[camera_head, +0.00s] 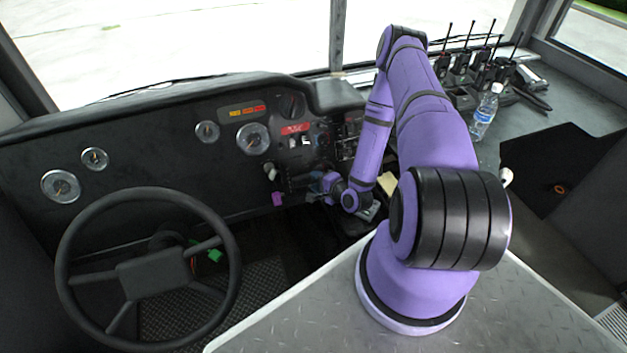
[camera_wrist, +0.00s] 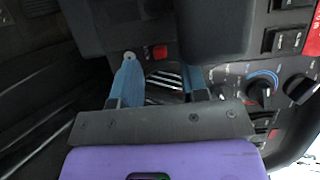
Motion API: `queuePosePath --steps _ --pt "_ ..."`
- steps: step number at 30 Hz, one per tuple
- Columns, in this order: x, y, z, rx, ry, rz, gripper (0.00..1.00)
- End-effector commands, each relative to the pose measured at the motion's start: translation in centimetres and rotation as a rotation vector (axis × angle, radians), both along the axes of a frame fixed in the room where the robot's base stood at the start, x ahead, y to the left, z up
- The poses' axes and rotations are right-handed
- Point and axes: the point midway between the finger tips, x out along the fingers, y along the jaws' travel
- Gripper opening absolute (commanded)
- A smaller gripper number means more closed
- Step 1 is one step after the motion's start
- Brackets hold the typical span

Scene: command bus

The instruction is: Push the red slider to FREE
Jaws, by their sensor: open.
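In the wrist view a small red block (camera_wrist: 159,52) shows on a dark panel part, just beyond and between my fingertips. It may be the red slider, but no FREE marking can be read. My gripper (camera_wrist: 160,72) is open, with its two blue fingers apart and nothing clearly held. A dark slot with pale stripes shows between the fingers. In the head view my gripper (camera_head: 322,187) is small, low beside the dashboard's right part, and partly hidden by my wrist. The red slider cannot be made out in that view.
The dashboard (camera_head: 170,130) carries gauges, switches and a red label (camera_head: 295,128). A rotary knob (camera_wrist: 260,92) with a blue arc sits right of my fingers in the wrist view. The steering wheel (camera_head: 70,250) is at left. A bottle (camera_head: 485,112) and several radios stand at right.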

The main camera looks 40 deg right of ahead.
Motion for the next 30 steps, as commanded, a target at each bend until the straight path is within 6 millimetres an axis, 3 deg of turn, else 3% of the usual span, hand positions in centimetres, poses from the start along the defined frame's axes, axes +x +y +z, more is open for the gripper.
queuePosePath --steps 6,15,20,21,30 --pt "1.5 0.2 -0.5 0.000 -0.001 0.000 0.40" --pt "1.6 0.2 -0.5 0.000 0.000 0.000 0.40" --pt "1.6 0.2 -0.5 0.000 0.000 0.000 0.04" --pt "1.6 0.2 -0.5 0.000 0.000 0.000 0.00" --pt "1.9 0.0 0.3 -0.001 0.000 -0.002 0.00"
